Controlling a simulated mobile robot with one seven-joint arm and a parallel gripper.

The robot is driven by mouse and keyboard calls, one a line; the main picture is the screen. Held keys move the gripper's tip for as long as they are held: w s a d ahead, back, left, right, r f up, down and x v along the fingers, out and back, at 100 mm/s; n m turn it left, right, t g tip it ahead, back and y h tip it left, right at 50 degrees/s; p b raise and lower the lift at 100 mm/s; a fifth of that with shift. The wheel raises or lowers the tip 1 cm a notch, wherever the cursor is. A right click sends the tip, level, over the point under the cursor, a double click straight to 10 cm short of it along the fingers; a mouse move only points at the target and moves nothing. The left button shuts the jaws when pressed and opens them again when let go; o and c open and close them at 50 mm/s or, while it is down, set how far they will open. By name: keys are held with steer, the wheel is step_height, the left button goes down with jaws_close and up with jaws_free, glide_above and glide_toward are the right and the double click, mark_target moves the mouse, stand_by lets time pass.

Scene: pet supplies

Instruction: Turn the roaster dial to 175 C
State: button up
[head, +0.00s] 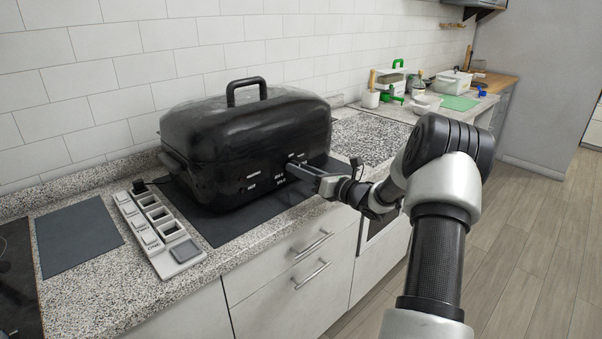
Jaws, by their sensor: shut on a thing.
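The black roaster (240,139) stands on a dark mat on the speckled counter, its lid closed and the lid handle on top. Its front panel carries several small white labels. My gripper (292,169) reaches in from the right and its fingertips are at the right part of this panel. It is shut on the roaster dial, which the fingers hide. The dial's pointer and its setting cannot be read from here.
A white switch strip (157,236) lies on the counter left of the roaster. A dark mat (76,236) lies further left, by a black cooktop (14,285). Bare counter (367,140) is right of the roaster. Containers and a green board (457,102) stand far right.

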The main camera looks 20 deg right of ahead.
steer(key=m+b, duration=0.4)
steer(key=shift+f, duration=0.25)
steer(key=m+b, duration=0.2)
steer(key=m, duration=0.2)
steer(key=shift+m+t, duration=0.4)
steer(key=m+b, duration=0.1)
steer(key=m, duration=0.5)
steer(key=shift+h, duration=0.3)
steer(key=m, duration=0.4)
steer(key=shift+m+t+h, duration=0.3)
steer(key=shift+m, duration=0.1)
steer(key=m+p, duration=0.2)
steer(key=m, duration=0.4)
steer(key=shift+a+h, duration=0.1)
steer(key=shift+h, duration=0.3)
steer(key=m+p, duration=0.2)
steer(key=m, duration=0.2)
steer(key=shift+s+m+p, duration=0.1)
steer(key=shift+m+p, duration=0.2)
steer(key=shift+p, duration=0.05)
steer(key=m+p, duration=0.2)
steer(key=m, duration=0.1)
steer(key=m+p, duration=0.2)
steer(key=m, duration=0.1)
steer(key=shift+a+r, duration=0.1)
steer(key=shift+a, duration=0.1)
steer(key=shift+m+p, duration=1.55)
steer(key=shift+m, duration=0.65)
steer(key=shift+g+h, duration=0.3)
steer(key=shift+g, duration=0.1)
